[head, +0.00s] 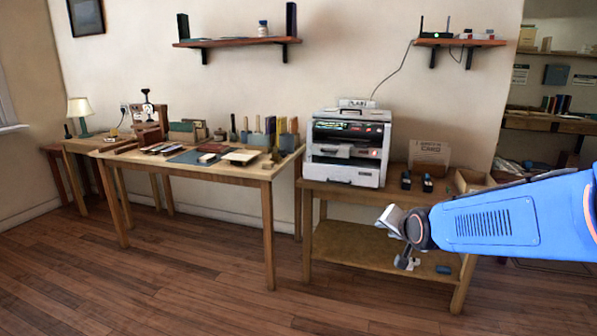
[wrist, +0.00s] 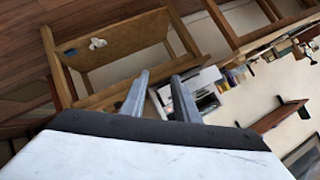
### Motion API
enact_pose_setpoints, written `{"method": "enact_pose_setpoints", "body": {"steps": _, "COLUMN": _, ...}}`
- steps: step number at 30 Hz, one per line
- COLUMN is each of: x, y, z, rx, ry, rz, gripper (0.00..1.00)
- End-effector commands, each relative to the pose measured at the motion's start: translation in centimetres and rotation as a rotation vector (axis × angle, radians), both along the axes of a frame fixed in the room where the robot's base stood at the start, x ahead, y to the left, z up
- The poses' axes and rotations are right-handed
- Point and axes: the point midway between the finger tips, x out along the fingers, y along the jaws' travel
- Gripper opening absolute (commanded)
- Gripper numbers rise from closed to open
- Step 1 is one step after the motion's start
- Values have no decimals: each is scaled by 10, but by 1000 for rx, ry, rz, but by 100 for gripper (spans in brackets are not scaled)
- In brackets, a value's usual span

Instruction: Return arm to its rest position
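My blue arm (head: 500,220) reaches in from the right edge of the head view.
The printer stand (head: 335,193) carries a printer (head: 347,147) and small black devices. A small blue item (head: 443,269) and a pale item (wrist: 98,43) lie on its lower shelf. A cluttered workbench (head: 255,172) stands left. The floor (head: 180,280) in front is clear.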

Motion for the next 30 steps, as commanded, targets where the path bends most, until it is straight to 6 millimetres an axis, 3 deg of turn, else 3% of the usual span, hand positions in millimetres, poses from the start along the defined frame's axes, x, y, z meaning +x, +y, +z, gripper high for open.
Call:
{"method": "enact_pose_setpoints", "body": {"steps": 8, "x": -103, "y": -14, "z": -1, "rx": -179, "ry": 172, "rz": 117, "gripper": 28}}
{"method": "enact_pose_setpoints", "body": {"steps": 21, "x": -277, "y": -31, "z": -25, "rx": -406, "ry": 451, "rz": 359, "gripper": 28}}
{"method": "enact_pose_setpoints", "body": {"steps": 25, "x": -315, "y": -33, "z": -32, "rx": -446, "ry": 509, "rz": 421, "gripper": 28}}
{"method": "enact_pose_setpoints", "body": {"steps": 30, "x": -340, "y": -35, "z": -38, "rx": -468, "ry": 550, "rz": 463, "gripper": 28}}
